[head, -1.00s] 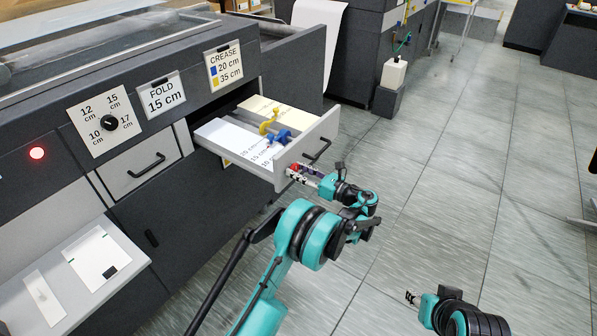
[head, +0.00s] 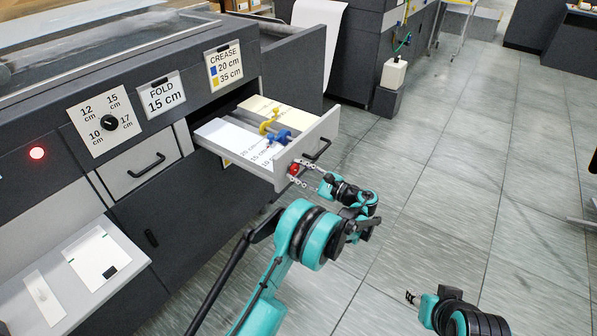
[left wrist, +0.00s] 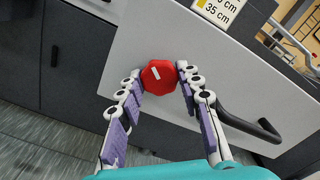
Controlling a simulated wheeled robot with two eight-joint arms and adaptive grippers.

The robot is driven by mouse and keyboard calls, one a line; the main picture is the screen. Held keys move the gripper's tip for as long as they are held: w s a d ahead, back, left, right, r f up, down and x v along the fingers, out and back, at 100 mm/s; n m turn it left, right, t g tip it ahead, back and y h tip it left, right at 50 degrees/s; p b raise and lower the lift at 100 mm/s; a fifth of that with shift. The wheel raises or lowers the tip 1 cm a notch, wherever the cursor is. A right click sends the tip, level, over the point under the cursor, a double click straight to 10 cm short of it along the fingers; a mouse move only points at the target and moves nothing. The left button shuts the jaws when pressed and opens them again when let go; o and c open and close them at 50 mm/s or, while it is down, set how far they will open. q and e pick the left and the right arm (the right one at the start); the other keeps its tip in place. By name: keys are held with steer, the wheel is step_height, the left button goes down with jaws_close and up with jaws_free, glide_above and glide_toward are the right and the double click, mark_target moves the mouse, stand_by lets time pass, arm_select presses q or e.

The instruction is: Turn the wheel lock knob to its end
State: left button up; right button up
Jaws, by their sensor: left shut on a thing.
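The wheel lock knob is the red, eight-sided knob (head: 294,169) on the front of the pulled-out drawer (head: 322,135). In the left wrist view the knob (left wrist: 158,77) carries a short white mark, tilted from upright. My left gripper (head: 297,173) is at the drawer front and shut on the knob. In the left wrist view its fingertips (left wrist: 158,74) sit on either side of the knob. My right gripper (head: 411,297) is low in the head view, away from the machine, and too small to read.
A black drawer handle (head: 318,150) is right of the knob, close to my left fingers in the left wrist view (left wrist: 248,124). Blue (head: 280,137) and yellow (head: 268,127) wheels sit inside the drawer.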

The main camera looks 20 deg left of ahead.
arm_select(q)
steer(key=n, duration=1.2)
steer(key=shift+n, duration=0.4)
steer(key=n, duration=1.2)
steer(key=shift+n, duration=0.4)
steer(key=o, duration=1.2)
steer(key=shift+c, duration=0.2)
steer(key=shift+d, duration=0.1)
